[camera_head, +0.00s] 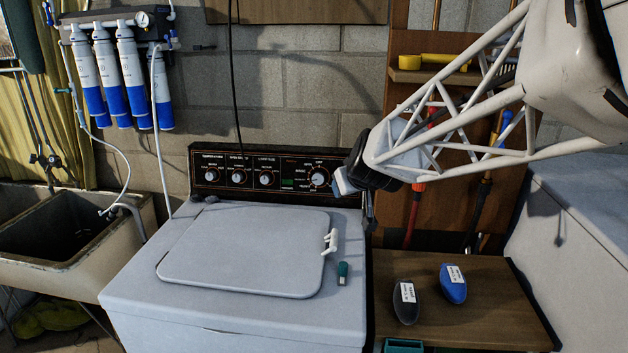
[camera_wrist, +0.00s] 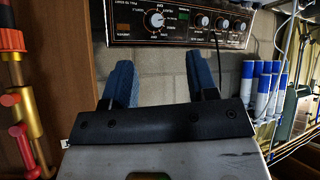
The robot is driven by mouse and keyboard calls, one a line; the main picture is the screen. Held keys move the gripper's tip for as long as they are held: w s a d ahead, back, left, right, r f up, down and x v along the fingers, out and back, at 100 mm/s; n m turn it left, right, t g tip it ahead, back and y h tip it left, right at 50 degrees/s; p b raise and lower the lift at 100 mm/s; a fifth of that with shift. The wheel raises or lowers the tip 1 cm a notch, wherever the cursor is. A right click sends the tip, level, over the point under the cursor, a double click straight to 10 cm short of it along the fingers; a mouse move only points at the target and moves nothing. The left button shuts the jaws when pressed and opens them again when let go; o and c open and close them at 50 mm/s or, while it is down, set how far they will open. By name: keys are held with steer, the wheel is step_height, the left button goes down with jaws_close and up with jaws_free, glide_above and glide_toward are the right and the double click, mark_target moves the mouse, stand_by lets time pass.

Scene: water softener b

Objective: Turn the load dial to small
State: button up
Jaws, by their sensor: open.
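The washer's control panel (camera_head: 220,190) is black with several round knobs. The load dial (camera_head: 266,179), under a label that seems to read load size, is third from the left; its setting is too small to read. In the wrist view the panel appears upside down, and the load dial (camera_wrist: 203,21) is just right of the large dial (camera_wrist: 155,20). My gripper (camera_head: 342,181) is by the panel's right end, right of the large dial and apart from the load dial. In the wrist view my gripper (camera_wrist: 160,58) has two blue fingers spread apart with nothing between them.
The washer lid (camera_head: 240,250) is closed, with a small teal item (camera_head: 343,272) beside it. A wooden table (camera_head: 470,315) at right holds two small labelled objects. Water filters (camera_head: 130,70) hang at left above a sink (camera_head: 60,235).

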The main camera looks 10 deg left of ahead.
steer(key=w+a+f+n+t, duration=0.1)
steer(key=w+a+f+t, duration=0.1)
steer(key=w+a, duration=0.55)
steer(key=w+a+f+n+t, duration=0.1)
steer(key=w+a+f+t, duration=0.1)
steer(key=w+a, duration=0.55)
steer(key=n+t+h, duration=0.1)
steer(key=t+h, duration=0.1)
steer(key=h, duration=0.2)
glide_toward(265, 180)
steer(key=shift+w+f, duration=0.35)
steer(key=shift+w, duration=0.25)
steer(key=shift+w, duration=0.15)
steer(key=shift+x, duration=4.3)
steer(key=shift+r, duration=0.1)
steer(key=c, duration=0.5)
